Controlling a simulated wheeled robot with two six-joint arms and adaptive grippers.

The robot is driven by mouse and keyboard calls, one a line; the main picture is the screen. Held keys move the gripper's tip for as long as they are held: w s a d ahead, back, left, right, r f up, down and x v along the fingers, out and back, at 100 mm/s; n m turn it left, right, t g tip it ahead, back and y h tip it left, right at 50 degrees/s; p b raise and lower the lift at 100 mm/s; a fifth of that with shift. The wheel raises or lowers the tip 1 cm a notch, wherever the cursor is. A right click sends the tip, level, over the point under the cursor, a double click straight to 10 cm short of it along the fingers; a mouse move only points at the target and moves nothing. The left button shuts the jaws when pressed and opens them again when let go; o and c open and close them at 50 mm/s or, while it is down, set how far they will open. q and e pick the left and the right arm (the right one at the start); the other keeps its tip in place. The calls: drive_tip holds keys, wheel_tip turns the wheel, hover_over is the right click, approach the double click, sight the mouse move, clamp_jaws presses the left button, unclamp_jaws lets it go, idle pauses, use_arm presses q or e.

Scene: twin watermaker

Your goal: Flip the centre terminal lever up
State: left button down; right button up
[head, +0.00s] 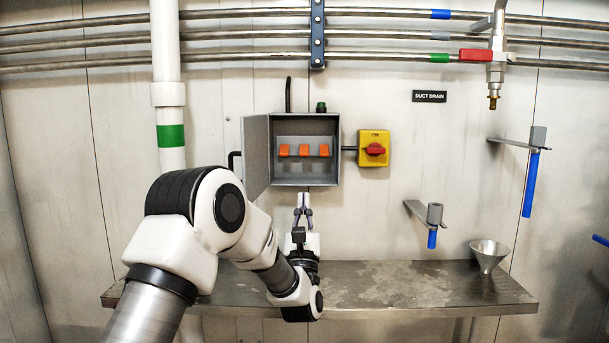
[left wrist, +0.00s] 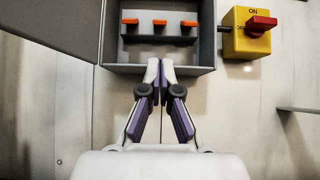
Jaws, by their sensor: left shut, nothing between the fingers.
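The grey terminal box (head: 307,184) hangs on the wall with its door (head: 256,155) swung open to the left. Inside is a row of three orange levers. The centre lever (head: 304,150) sits between the other two, and it also shows in the left wrist view (left wrist: 159,22). I cannot tell its exact tilt. My left gripper (head: 303,197) is below the box's lower edge, pointing up toward it. In the left wrist view its fingertips (left wrist: 160,62) are together and empty, overlapping the box's lower edge, under the centre lever. My right gripper is not in view.
A yellow switch with a red knob (head: 374,149) is right of the box. A steel shelf (head: 400,290) runs below, with a funnel (head: 489,254) at its right. A bracket with a blue-ended handle (head: 432,238) juts from the wall.

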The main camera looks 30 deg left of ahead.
sight(304, 183)
use_arm(q)
drive_tip(key=p+x, duration=0.2)
drive_tip(key=x, duration=0.8)
drive_tip(key=shift+f, duration=0.1)
